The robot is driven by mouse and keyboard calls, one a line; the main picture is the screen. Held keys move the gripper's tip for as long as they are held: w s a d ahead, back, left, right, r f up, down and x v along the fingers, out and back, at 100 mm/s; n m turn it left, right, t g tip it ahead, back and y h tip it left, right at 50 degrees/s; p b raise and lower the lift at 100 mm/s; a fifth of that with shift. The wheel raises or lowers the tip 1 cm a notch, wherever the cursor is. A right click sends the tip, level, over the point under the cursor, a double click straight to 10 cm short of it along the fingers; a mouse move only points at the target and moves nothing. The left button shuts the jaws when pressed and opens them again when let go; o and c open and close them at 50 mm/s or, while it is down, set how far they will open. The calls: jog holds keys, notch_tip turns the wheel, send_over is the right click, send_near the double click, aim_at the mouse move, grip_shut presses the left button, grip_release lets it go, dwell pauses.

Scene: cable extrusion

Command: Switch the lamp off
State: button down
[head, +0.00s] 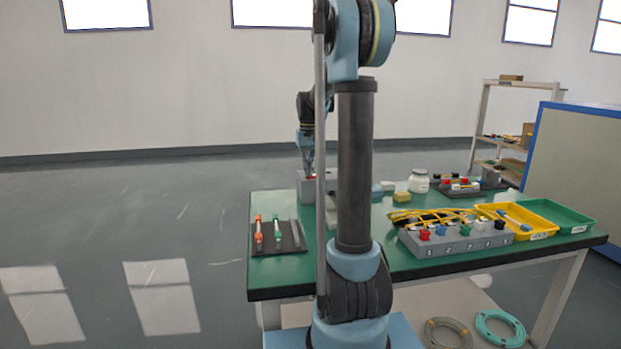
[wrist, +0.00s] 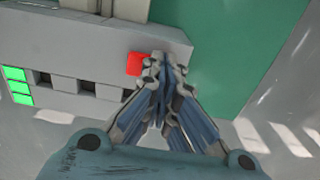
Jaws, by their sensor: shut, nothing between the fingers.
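A grey box (wrist: 85,55) with a red square button (wrist: 134,63) fills the upper left of the wrist view. Bright green squares (wrist: 17,86), which look lit, sit at its left end. Several dark square openings lie between them and the button. My gripper (wrist: 163,62) is shut and empty, its fingertips just right of the red button; I cannot tell whether they touch it. In the head view my gripper (head: 309,172) points down over the grey box (head: 305,190) at the table's far left. My arm hides part of that box.
The green table (head: 400,268) carries a dark mat (head: 290,247) with coloured tools, a grey numbered block (head: 450,243), a yellow tray (head: 535,236), a green tray (head: 583,229) and a white jar (head: 419,181). Floor to the left is clear.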

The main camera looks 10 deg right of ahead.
jog(key=shift+r, duration=3.5)
